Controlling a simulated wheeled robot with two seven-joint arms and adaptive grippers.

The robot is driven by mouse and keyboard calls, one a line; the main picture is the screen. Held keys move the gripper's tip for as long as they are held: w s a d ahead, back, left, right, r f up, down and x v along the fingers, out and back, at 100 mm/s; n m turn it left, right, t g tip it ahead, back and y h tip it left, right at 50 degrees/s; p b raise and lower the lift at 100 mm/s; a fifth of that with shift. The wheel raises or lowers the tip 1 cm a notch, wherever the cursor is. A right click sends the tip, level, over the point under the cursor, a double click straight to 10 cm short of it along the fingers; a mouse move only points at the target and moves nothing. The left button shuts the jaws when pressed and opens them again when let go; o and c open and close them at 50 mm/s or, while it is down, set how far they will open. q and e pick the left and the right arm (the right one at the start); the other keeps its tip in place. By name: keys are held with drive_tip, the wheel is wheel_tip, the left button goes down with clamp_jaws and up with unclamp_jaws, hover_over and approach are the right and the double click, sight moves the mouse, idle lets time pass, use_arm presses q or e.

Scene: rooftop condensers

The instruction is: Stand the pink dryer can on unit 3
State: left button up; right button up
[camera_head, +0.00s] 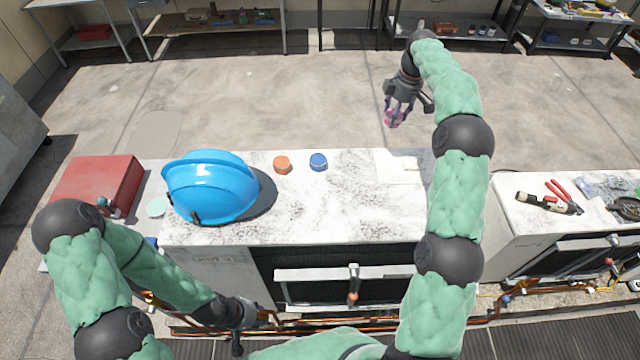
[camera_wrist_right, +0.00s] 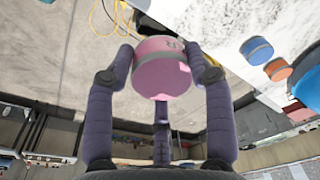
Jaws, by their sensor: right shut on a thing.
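The pink dryer can (camera_head: 393,118) is held in my right gripper (camera_head: 397,105), in the air beyond the back edge of the middle condenser unit (camera_head: 340,205).
A blue hard hat (camera_head: 212,187), an orange can (camera_head: 281,165) and a blue can (camera_head: 318,162) stand on the middle unit. Its right half is mostly clear, with a pale flat patch (camera_head: 398,166). Tools (camera_head: 548,202) lie on the right unit. A red box (camera_head: 97,183) is at left.

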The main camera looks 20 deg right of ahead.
drive_tip(key=shift+s+a+r+p, duration=0.15)
drive_tip(key=shift+a+r+p, duration=0.05)
drive_tip(key=shift+a+p, duration=0.3)
drive_tip(key=s+a+n+g+p, duration=0.1)
drive_tip(key=s+a+n+p, duration=0.3)
drive_tip(key=s+a+p, duration=1.05)
hover_over(351, 167)
drive_tip(key=f, duration=0.5)
drive_tip(key=s+f+p, duration=0.1)
drive_tip(key=f, duration=0.2)
drive_tip(key=shift+f, duration=0.35)
drive_tip(key=shift+w+d+f, duration=0.25)
drive_tip(key=shift+w+f, duration=0.3)
drive_tip(key=shift+f, duration=0.3)
wheel_tip(351, 167, down, 2)
drive_tip(key=shift+f+p, duration=0.25)
drive_tip(key=shift+p, duration=0.6)
drive_tip(key=shift+f, duration=0.1)
